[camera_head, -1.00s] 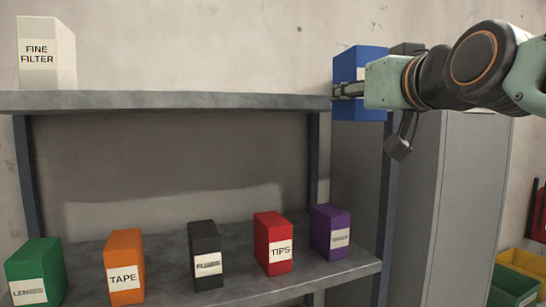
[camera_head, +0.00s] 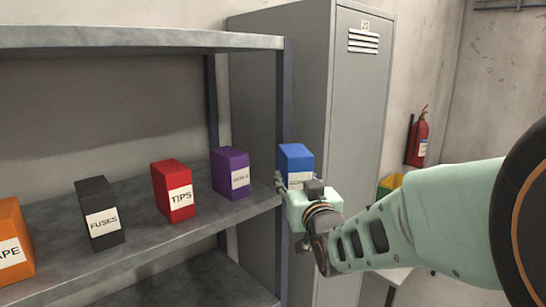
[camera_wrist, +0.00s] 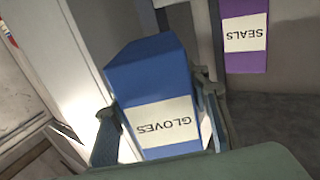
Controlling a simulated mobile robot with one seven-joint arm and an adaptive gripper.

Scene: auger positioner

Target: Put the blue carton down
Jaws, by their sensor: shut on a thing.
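The blue carton (camera_head: 297,163) is in my gripper (camera_head: 296,186), off the right end of the grey shelf, in front of the locker. In the wrist view the blue carton (camera_wrist: 152,95) carries a white label reading GLOVES, upside down in the picture. The two fingers of my gripper (camera_wrist: 160,125) close on its sides. In the head view the carton is upright, and my gripper hides its lower part. No surface shows directly under it.
On the shelf board (camera_head: 140,230) stand a purple SEALS carton (camera_head: 231,173), a red TIPS carton (camera_head: 173,191), a black FUSES carton (camera_head: 100,213) and an orange carton (camera_head: 12,240). A shelf post (camera_head: 284,120) and a grey locker (camera_head: 345,110) are close to the blue carton.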

